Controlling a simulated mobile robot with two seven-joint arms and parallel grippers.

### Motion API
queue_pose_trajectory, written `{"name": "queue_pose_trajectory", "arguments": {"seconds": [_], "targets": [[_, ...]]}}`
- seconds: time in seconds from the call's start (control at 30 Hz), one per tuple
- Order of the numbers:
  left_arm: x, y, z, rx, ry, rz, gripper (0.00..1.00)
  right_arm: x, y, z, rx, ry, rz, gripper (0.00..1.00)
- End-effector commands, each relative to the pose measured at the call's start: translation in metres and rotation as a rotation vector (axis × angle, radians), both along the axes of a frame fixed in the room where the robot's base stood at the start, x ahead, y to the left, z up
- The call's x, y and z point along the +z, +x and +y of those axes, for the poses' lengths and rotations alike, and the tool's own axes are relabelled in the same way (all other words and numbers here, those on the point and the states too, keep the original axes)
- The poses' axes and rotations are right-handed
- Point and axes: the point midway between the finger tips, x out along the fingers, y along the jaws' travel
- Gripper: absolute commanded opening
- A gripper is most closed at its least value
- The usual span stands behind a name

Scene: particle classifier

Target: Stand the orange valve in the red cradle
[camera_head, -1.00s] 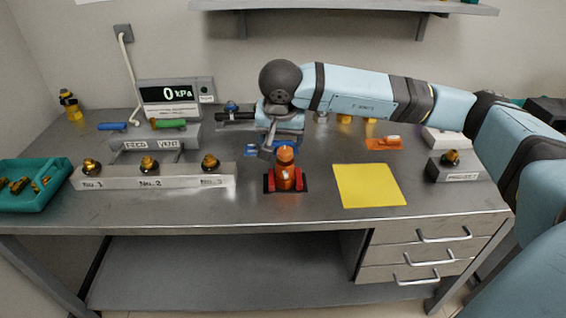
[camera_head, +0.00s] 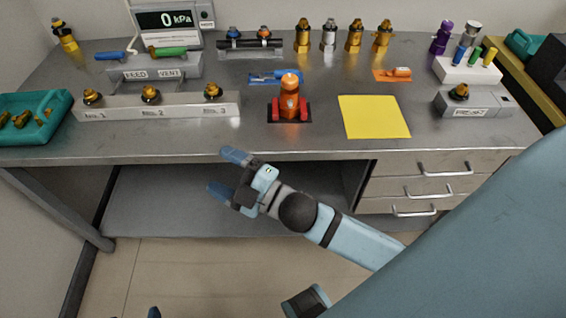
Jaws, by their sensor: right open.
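The orange valve (camera_head: 289,92) stands upright in the red cradle (camera_head: 276,111), between its red side blocks on a black base. No gripper touches it. My right gripper (camera_head: 216,171) is open and empty, in front of the bench's front edge, below and left of the valve in the picture. Its fingers point left. At the bottom edge a small dark blue tip shows, perhaps part of my left gripper; its jaws cannot be made out.
A yellow mat (camera_head: 374,117) lies right of the cradle. A numbered valve block (camera_head: 160,107) and teal tray (camera_head: 60,105) are at left. A blue tool (camera_head: 262,77) lies behind the valve. Several brass fittings (camera_head: 354,37) stand at the back. A PRESENT block (camera_head: 487,105) is at right.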

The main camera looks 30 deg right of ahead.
Motion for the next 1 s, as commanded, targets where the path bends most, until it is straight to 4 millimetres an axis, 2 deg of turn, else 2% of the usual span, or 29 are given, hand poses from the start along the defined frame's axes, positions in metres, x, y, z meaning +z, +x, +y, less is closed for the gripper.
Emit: {"name": "queue_pose_trajectory", "arguments": {"seconds": [0.03, 0.1, 0.2, 0.3, 0.4, 0.53, 0.77, 0.87, 1.0], "targets": [[0.000, 0.000, 0.000, 0.000, 0.000, 0.000, 0.80, -0.031, -0.011, -0.014, -0.062, 0.117, 0.196, 0.76], [0.000, 0.000, 0.000, 0.000, 0.000, 0.000, 0.80, -0.072, -0.028, -0.031, -0.146, 0.272, 0.448, 0.76], [0.000, 0.000, 0.000, 0.000, 0.000, 0.000, 0.80, -0.120, -0.059, -0.049, -0.249, 0.458, 0.739, 0.76], [0.000, 0.000, 0.000, 0.000, 0.000, 0.000, 0.80, -0.152, -0.088, -0.058, -0.324, 0.587, 0.935, 0.76], [0.000, 0.000, 0.000, 0.001, 0.000, 0.000, 0.80, -0.168, -0.104, -0.062, -0.366, 0.655, 1.039, 0.76], [0.000, 0.000, 0.000, 0.001, 0.000, 0.000, 0.80, -0.173, -0.110, -0.063, -0.378, 0.678, 1.074, 0.76], [0.002, 0.000, 0.001, 0.001, 0.000, 0.000, 0.80, -0.170, -0.109, -0.063, -0.377, 0.674, 1.070, 0.76], [0.017, 0.000, 0.001, 0.001, 0.002, 0.000, 0.80, -0.157, -0.110, -0.064, -0.378, 0.672, 1.070, 0.76], [0.058, 0.000, 0.002, 0.003, 0.007, -0.004, 0.80, -0.121, -0.111, -0.066, -0.386, 0.664, 1.073, 0.76]]}}
